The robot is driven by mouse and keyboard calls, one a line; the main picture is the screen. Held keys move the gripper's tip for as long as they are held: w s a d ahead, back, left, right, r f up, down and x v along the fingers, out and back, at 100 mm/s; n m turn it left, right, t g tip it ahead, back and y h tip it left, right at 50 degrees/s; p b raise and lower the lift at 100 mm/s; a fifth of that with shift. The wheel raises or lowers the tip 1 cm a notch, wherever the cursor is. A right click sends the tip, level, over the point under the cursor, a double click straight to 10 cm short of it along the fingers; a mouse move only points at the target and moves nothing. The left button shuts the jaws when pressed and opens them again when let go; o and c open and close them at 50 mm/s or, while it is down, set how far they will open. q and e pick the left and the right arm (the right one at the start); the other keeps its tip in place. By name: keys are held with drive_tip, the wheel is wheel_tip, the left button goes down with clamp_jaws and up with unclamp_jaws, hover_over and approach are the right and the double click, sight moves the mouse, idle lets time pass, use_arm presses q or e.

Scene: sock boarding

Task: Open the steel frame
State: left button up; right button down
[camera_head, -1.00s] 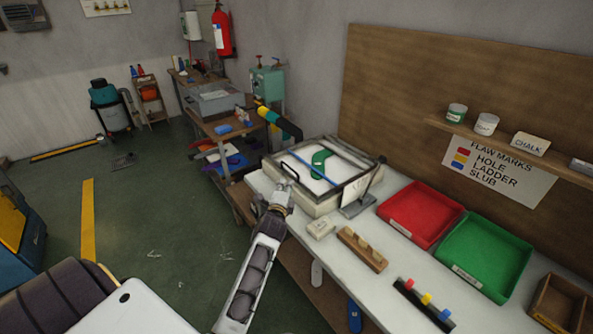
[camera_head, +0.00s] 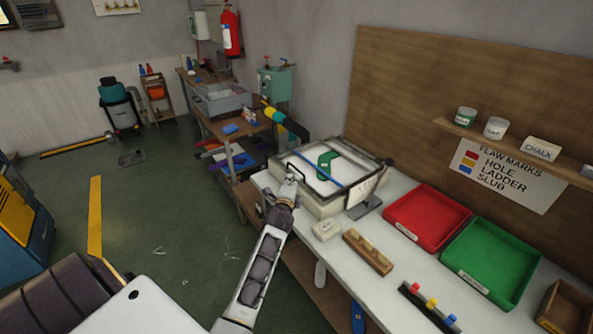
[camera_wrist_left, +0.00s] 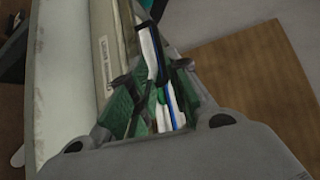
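The steel frame (camera_head: 318,188) lies flat and shut on top of a pale box on the white workbench. A dark handle (camera_head: 290,168) stands up at its near left edge. Through the frame I see a white surface with a green shape (camera_head: 325,165) and a blue strip. My left gripper (camera_head: 291,179) is right at the handle. In the left wrist view, the fingers (camera_wrist_left: 155,90) are apart, with the black handle (camera_wrist_left: 147,42) just beyond and between them. I cannot tell whether they touch it. My right gripper is not in view.
A small sign on a stand (camera_head: 366,195) leans near the frame's right side. A red tray (camera_head: 426,213) and a green tray (camera_head: 490,258) stand further right. A wooden block with pegs (camera_head: 367,250) and a pale block (camera_head: 326,230) lie in front.

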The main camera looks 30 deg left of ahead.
sight(296, 168)
use_arm(q)
drive_tip(key=shift+x, duration=5.4)
clamp_jaws()
